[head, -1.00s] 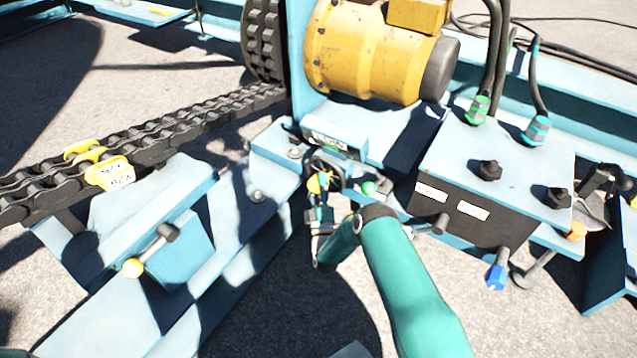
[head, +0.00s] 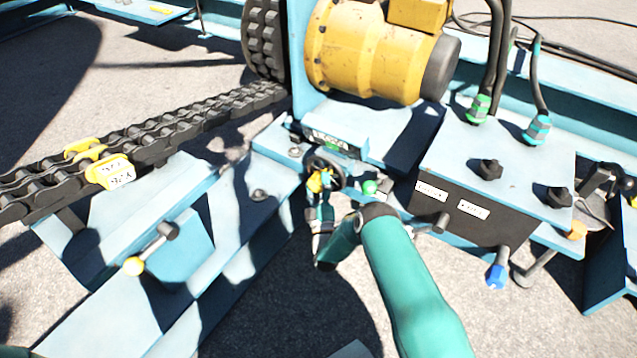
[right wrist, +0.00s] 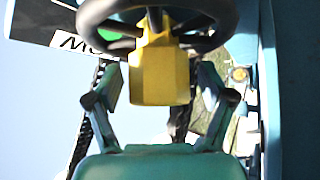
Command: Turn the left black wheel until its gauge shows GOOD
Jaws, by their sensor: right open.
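The black wheel (head: 326,172) with a yellow hub sits on the light-blue frame below the yellow motor. It also fills the top of the right wrist view (right wrist: 105,12), with its yellow block (right wrist: 160,70) hanging toward me. My right gripper (head: 321,192) is right at the wheel. In the right wrist view its two fingers (right wrist: 160,88) stand apart, one on each side of the yellow block, with gaps visible. A dark gauge box (head: 338,143) with a small green patch sits just above the wheel. Its lettering is too small to read. My left gripper is not in view.
A black-fronted box (head: 466,215) with white labels and a blue-tipped lever (head: 496,276) stands to the right.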

